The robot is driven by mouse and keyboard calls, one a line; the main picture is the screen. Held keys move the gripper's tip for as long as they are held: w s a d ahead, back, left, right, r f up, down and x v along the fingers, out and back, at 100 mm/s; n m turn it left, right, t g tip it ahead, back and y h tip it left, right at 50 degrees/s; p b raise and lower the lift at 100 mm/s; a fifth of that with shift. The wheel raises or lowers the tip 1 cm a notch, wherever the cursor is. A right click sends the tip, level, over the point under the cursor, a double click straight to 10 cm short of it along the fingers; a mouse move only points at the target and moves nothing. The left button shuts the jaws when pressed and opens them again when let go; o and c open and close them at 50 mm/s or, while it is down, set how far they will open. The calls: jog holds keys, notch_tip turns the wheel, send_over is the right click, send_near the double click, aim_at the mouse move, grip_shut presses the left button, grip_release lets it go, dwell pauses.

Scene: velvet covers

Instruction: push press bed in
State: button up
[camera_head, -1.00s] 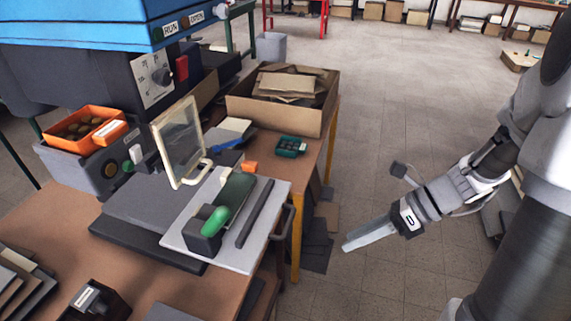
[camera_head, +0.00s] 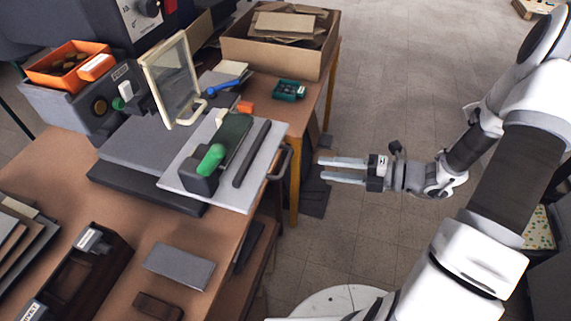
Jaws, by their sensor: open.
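The press bed (camera_head: 239,197) is a light grey plate pulled out toward the table's right edge. It carries a black block with a green knob (camera_head: 212,158), a dark green flat piece (camera_head: 234,131) and a dark bar (camera_head: 252,153). A dark handle (camera_head: 281,163) sticks out at its right side. A clear framed guard (camera_head: 171,79) stands raised at its back left. My gripper (camera_head: 320,169) is open and empty, right of the bed handle, over the floor beside the table. Its two fingers point left toward the handle and are apart from it.
A dark wooden tray (camera_head: 76,270) and a grey slab (camera_head: 179,265) lie at the front. The floor right of the table is open.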

aim_at(286, 162)
jog(key=b+x, duration=0.1)
jog(key=x, duration=1)
jog(key=shift+a, duration=0.2)
grip_shut()
dwell(0.9)
